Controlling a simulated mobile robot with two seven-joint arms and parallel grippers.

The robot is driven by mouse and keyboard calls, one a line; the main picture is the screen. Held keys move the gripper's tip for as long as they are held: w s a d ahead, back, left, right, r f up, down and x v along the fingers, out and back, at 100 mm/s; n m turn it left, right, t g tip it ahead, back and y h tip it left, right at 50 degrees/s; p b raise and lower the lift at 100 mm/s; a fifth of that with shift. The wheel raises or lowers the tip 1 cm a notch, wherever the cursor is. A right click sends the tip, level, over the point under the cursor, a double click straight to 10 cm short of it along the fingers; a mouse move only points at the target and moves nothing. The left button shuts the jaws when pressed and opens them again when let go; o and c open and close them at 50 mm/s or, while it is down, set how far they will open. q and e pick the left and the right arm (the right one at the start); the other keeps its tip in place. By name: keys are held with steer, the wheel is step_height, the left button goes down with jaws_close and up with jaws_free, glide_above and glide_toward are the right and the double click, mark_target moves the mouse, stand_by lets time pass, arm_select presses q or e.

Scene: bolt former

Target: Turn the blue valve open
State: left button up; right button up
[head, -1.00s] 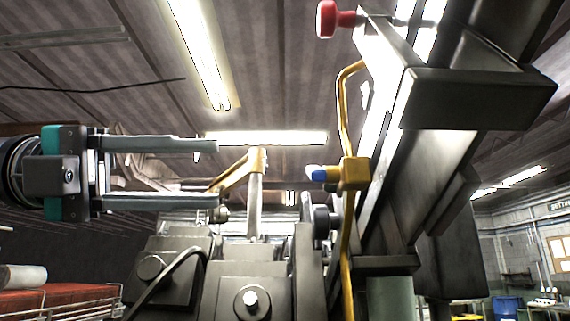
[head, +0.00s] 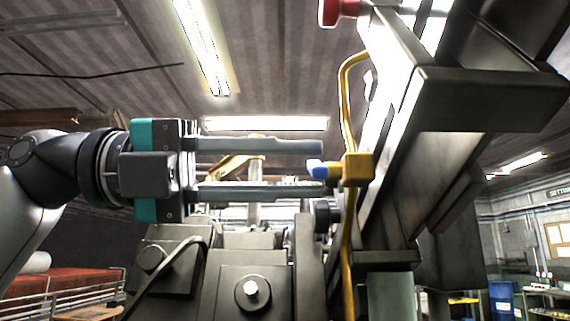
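The blue valve (head: 316,169) is a small blue handle on the left side of a yellow block (head: 352,170). The block sits on a yellow pipe (head: 347,105) that runs up the machine. My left gripper (head: 324,168) comes in from the left with its two long grey fingers spread, one above and one below the level of the blue valve. The fingertips reach about as far as the valve in the picture; I cannot tell whether they touch it. Nothing is held between the fingers. My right gripper is not in view.
Grey machine housings (head: 250,285) stand below the gripper. A yellow lever (head: 232,165) shows behind the fingers.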

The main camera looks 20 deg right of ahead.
arm_select(q)
jaws_close()
stand_by(0.5)
steer(key=m, duration=0.4)
steer(key=s+m, duration=0.1)
steer(key=m, duration=0.8)
steer(key=shift+s+a+r, duration=0.15)
steer(key=shift+a+r, duration=0.05)
steer(key=shift+r, duration=0.2)
stand_by(0.3)
steer(key=shift+o, duration=1.4)
jaws_free()
steer(key=shift+a, duration=0.1)
